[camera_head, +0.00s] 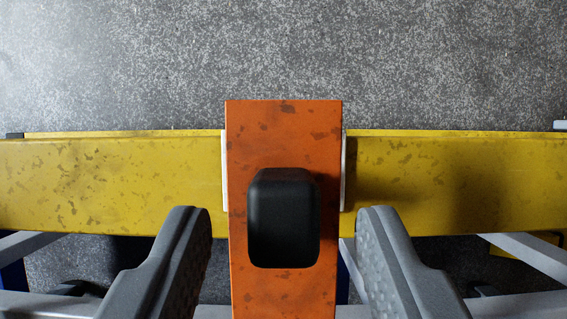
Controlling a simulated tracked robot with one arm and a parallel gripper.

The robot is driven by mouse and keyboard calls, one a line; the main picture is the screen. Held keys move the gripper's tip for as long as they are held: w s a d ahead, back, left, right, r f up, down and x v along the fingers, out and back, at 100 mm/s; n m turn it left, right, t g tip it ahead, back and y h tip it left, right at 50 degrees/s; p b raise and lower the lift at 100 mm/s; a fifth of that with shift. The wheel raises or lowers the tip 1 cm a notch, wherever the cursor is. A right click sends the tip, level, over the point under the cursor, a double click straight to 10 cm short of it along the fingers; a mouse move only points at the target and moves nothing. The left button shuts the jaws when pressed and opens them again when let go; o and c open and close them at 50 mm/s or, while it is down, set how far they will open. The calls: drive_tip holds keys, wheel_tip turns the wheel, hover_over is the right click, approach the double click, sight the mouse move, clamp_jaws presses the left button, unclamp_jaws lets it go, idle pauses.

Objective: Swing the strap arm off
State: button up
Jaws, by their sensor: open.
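The strap arm appears to be the orange, worn bar (285,135) in the middle of the view. It lies across a yellow beam (90,180), and a black rounded block (283,218) stands on it like a handle. My gripper (282,222) is open, with one grey finger to the left of the orange bar and the other to the right. Gaps show between the fingers and the black block, so nothing is held. The lower end of the orange bar runs out of the picture.
The yellow beam spans the full width behind my fingers. Pale grey struts (530,257) show below it on both sides. Speckled grey floor (300,55) is clear beyond the beam. Thin white edges flank the orange bar where it crosses the beam.

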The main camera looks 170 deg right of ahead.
drive_tip(key=shift+x, duration=1.2)
